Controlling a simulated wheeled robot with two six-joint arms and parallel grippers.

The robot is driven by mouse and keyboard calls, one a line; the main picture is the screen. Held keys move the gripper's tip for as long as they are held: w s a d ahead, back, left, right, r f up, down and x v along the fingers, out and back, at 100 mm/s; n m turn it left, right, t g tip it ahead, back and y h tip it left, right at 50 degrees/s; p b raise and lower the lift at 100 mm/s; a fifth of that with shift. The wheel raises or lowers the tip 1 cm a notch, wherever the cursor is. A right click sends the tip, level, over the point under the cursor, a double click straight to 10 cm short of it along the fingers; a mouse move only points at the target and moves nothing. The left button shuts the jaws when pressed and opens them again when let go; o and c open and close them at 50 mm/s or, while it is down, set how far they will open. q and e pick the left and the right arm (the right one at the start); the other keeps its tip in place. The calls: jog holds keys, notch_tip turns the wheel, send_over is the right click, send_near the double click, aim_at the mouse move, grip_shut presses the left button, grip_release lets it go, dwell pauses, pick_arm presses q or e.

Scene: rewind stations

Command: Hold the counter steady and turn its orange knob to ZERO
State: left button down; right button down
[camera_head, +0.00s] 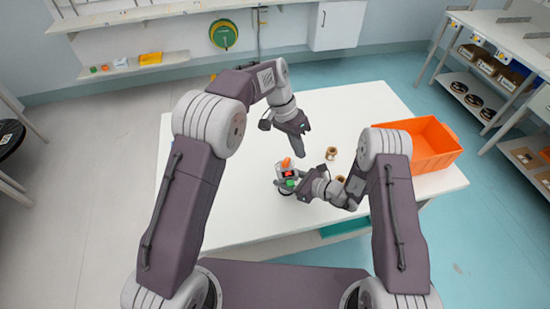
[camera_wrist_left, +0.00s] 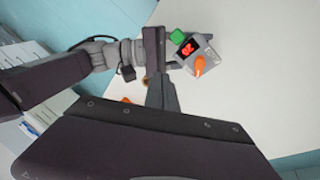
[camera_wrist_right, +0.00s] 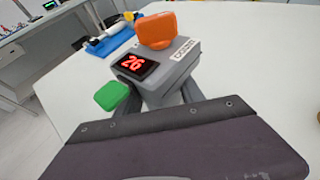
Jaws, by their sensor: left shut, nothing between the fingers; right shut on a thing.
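The grey counter (camera_head: 281,181) stands on the white table, with an orange knob (camera_head: 286,162) on top. In the right wrist view the counter (camera_wrist_right: 170,85) shows a red display (camera_wrist_right: 134,66) reading 26, a green button (camera_wrist_right: 111,95) and the large orange knob (camera_wrist_right: 157,30). My right gripper (camera_head: 304,186) is shut on the counter's body from the right. My left gripper (camera_head: 298,153) is shut and empty, pointing down behind the counter and apart from the knob. In the left wrist view the knob (camera_wrist_left: 200,65) lies right of my left fingers (camera_wrist_left: 162,85).
An orange bin (camera_head: 433,160) stands at the table's right end. A small brown ring (camera_head: 331,153) lies right of the counter, with another brown piece (camera_head: 340,179) near my right arm. The table's left front is clear.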

aim_at(286, 163)
pick_arm(q)
jog(key=w+a+n+t+h, duration=0.2)
jog(key=w+a+t+h, duration=0.15)
jog(key=a, duration=1.35)
pick_arm(e)
jog(key=shift+a, duration=0.15)
pick_arm(q)
jog(key=shift+g, duration=0.45)
jog(key=x, duration=0.3)
jog(key=d+x, duration=0.1)
jog(key=x, duration=0.3)
jog(key=s+r+x, duration=0.1)
jog(key=x, duration=0.3)
jog(key=shift+d, duration=0.4)
jog(key=shift+s+d, duration=0.35)
jog(key=shift+d, duration=0.15)
